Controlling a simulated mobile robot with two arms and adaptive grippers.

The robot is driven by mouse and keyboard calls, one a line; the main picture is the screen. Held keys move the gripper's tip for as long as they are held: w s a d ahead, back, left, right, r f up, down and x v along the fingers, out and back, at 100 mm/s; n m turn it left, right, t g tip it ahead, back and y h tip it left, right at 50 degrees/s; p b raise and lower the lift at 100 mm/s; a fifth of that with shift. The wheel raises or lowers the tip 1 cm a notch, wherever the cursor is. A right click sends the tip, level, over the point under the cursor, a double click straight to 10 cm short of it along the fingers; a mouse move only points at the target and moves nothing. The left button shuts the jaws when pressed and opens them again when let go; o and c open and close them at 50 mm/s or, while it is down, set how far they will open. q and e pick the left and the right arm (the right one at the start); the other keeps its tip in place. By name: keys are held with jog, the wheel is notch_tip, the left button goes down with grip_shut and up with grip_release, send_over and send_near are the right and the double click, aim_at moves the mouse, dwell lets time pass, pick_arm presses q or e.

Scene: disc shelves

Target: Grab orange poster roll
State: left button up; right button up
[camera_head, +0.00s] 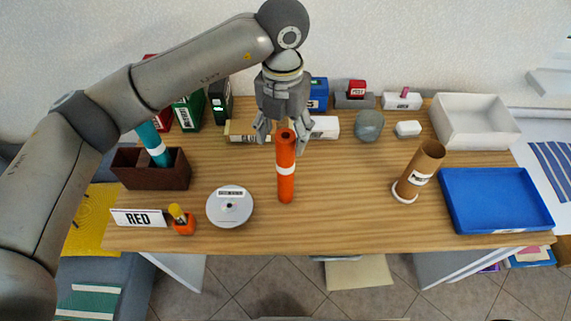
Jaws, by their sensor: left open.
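The orange poster roll (286,184) stands upright on the wooden table, near its middle. It has a white band around it and a dark hole in its top end. My left gripper (284,138) comes down from above and behind the roll. Its fingers are open, one on each side of the roll's upper end in the picture. I cannot tell whether they touch it. My right gripper is not in view.
A brown box (150,176) holds a teal roll (152,142). A brown tube (420,168), blue tray (495,228) and white tray (475,142) stand right. Table between roll and tube is clear.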

aim_at(286, 156)
pick_arm(q)
jog(key=shift+s+f, duration=0.1)
jog(key=shift+f, duration=0.8)
jog(key=shift+f+p, duration=0.25)
jog(key=shift+p, duration=0.05)
jog(key=shift+d+f+p, duration=0.1)
jog(key=shift+f+p, duration=0.3)
notch_tip(286, 156, down, 4)
jog(key=shift+s+d+r+p, duration=0.15)
jog(key=shift+r+p, duration=0.1)
jog(key=shift+p, duration=0.55)
jog(key=shift+f, duration=0.4)
jog(key=c, duration=1.2)
jog(key=shift+o, duration=0.2)
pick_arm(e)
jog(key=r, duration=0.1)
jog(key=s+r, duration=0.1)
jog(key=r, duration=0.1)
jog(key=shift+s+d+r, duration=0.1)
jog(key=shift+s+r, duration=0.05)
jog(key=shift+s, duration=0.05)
pick_arm(q)
jog(key=shift+r, duration=0.15)
